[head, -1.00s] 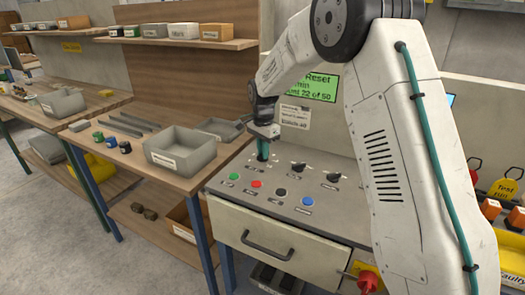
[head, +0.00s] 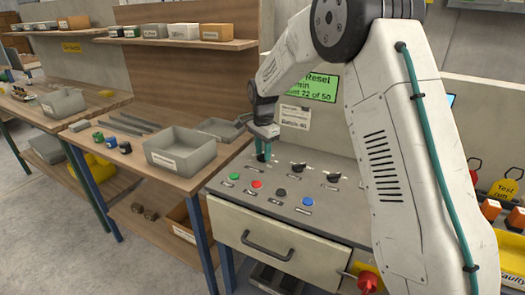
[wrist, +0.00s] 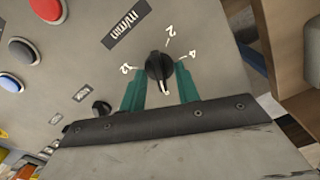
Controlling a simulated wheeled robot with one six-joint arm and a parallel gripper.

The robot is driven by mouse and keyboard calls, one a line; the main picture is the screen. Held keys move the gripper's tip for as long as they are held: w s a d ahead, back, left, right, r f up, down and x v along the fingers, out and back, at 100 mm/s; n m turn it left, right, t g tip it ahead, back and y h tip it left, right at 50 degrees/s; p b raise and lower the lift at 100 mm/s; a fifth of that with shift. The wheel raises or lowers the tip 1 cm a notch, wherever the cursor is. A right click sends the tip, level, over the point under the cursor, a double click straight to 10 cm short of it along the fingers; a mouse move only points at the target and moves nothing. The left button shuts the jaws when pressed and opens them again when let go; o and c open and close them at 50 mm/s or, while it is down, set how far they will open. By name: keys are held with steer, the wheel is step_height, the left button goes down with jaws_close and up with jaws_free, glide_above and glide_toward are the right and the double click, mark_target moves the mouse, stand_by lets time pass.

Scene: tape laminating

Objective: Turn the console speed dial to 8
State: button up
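The speed dial (wrist: 158,66) is a black knob with a white pointer line, beside an "m/min" label (wrist: 125,30). The numbers 2, 4 and 12 show around it; the others are hidden behind my gripper. The pointer aims down in the wrist view, toward the hidden part of the scale between 4 and 12. My gripper (wrist: 161,84) has its two green fingers on either side of the knob, apart, with a narrow gap at each side. In the head view, my gripper (head: 263,153) stands at the console's (head: 225,203) back left and hides the dial.
Two more black knobs (head: 298,168) (head: 333,177) sit to the right on the panel. Green (head: 234,176), red (head: 256,184), black (head: 281,193) and blue (head: 308,201) buttons line the front. A green display (head: 314,85) stands behind. A grey bin (head: 180,155) is on the left bench.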

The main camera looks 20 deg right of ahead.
step_height(320, 180, up, 8)
steer(key=shift+f, duration=0.1)
stand_by(0.4)
stand_by(0.4)
